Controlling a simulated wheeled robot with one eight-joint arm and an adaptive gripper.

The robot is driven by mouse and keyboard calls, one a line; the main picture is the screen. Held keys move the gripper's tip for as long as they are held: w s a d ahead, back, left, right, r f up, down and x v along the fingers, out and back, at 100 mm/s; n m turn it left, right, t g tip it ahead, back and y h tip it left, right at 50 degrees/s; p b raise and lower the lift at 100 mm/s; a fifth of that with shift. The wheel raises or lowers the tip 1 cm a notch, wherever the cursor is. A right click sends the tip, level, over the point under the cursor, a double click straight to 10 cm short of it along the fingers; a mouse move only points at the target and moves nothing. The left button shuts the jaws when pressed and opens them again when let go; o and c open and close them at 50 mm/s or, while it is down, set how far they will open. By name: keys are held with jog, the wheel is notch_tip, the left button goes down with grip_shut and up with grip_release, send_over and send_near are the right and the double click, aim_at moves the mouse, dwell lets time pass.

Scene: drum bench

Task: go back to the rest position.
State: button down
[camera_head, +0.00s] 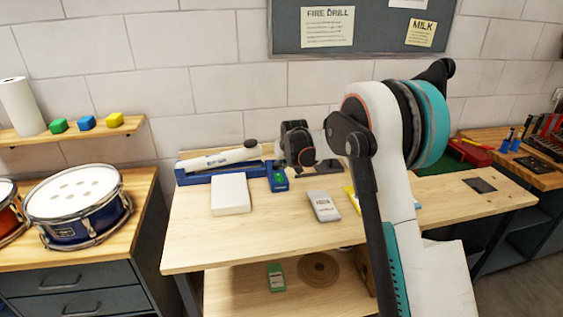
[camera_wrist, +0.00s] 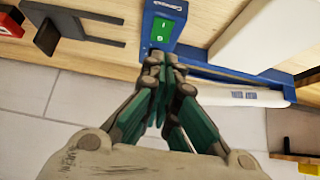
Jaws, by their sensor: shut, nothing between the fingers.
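My gripper (camera_wrist: 160,68) is shut and empty in the wrist view, its fingertips together. They appear just in front of a blue device with a green switch (camera_wrist: 163,24); I cannot tell whether they touch it. In the head view my arm reaches over the wooden bench (camera_head: 265,240) from the right. Its dark wrist end is above the back of the bench, and the fingers cannot be made out there. The same blue device stands on the bench just left of and below that wrist end.
A white box (camera_head: 231,194), a blue tray with a white tube (camera_head: 225,158) and a grey handheld device (camera_head: 324,206) are on the bench. A drum (camera_head: 78,207) stands on the left cabinet. A wall shelf (camera_head: 75,131) holds coloured blocks. The bench's front is clear.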

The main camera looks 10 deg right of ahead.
jog(key=shift+s+r, duration=0.3)
jog(key=shift+s, duration=0.1)
jog(key=s+r+b, duration=0.1)
jog(key=s+r, duration=0.6)
jog(key=s, duration=0.5)
jog(key=s+r+b, duration=0.1)
jog(key=s+r, duration=0.5)
jog(key=s, duration=0.7)
jog(key=s+f+b, duration=0.1)
jog(key=s+f, duration=0.2)
jog(key=s, duration=1)
jog(key=s+f+b, duration=0.1)
jog(key=s+f, duration=0.3)
jog(key=s, duration=1)
jog(key=shift+s+g, duration=0.25)
jog(key=shift+g, duration=0.05)
